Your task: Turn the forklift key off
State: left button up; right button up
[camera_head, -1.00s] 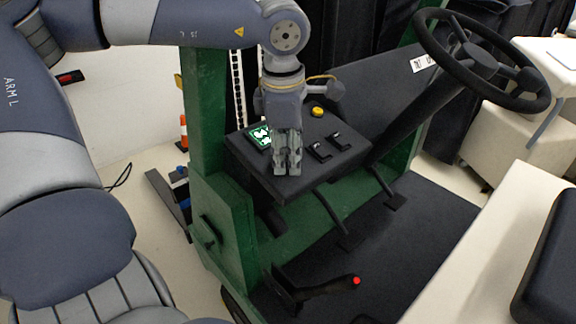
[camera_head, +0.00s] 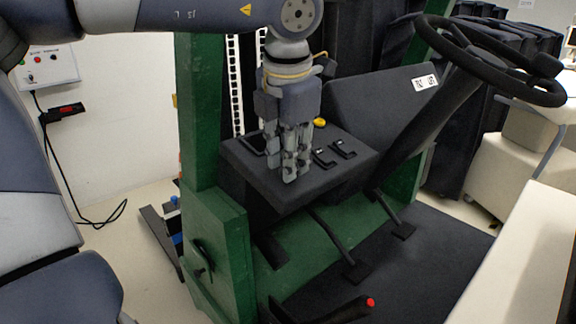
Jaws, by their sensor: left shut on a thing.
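The black forklift dashboard panel (camera_head: 330,172) slopes below the steering wheel (camera_head: 487,60). My left gripper (camera_head: 289,172) points down onto the panel's left part, its fingers closed together at the surface. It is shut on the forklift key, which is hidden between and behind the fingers. The small display (camera_head: 250,143) just left of the gripper is dark and partly covered by it. A yellow button (camera_head: 320,122) and two black levers or switches (camera_head: 335,153) lie right of the gripper. My right gripper is not in view.
A green post (camera_head: 198,110) stands left of the panel. Pedals (camera_head: 356,270) and a red-tipped lever (camera_head: 370,302) are below. A white wall with a control box (camera_head: 48,66) is at left, and a pale seat side (camera_head: 520,265) is at right.

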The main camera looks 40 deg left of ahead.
pick_arm(q)
jog(key=shift+w+r+n, duration=0.1)
jog(key=shift+r+n, duration=0.1)
jog(key=shift+n, duration=0.1)
jog(key=o, duration=1.1)
jog(key=shift+c, duration=0.2)
jog(key=shift+f, duration=0.1)
jog(key=v, duration=1.2)
jog(key=shift+d, duration=0.15)
